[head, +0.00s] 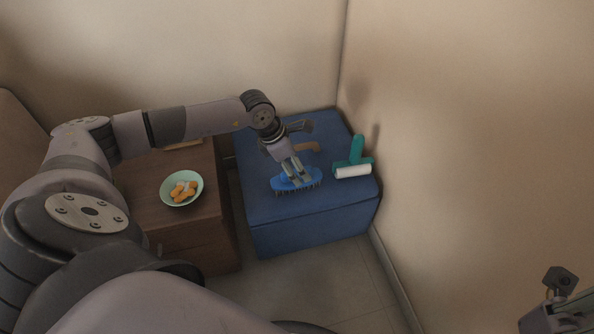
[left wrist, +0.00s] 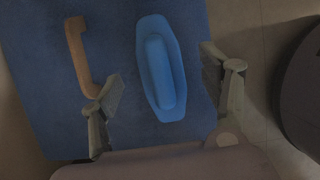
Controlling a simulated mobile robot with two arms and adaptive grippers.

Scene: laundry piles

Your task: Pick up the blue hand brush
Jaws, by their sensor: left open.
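The blue hand brush (head: 297,181) lies on the blue ottoman (head: 310,226), with its bristles showing along the near side in the head view. In the left wrist view the blue hand brush (left wrist: 160,68) is a long oval with a raised grip along its middle. My left gripper (head: 294,172) is right above the brush, and its fingers hide part of it. In the left wrist view my left gripper (left wrist: 163,86) is open, with one finger to each side of the brush's near end. I cannot tell whether a finger touches it.
A brown handle-shaped item (left wrist: 80,55) lies beside the brush. A teal lint roller (head: 355,158) with a white roll is on the ottoman's right. A wooden nightstand (head: 185,228) holds a green bowl (head: 181,201) of orange-brown pieces. Walls stand behind and to the right.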

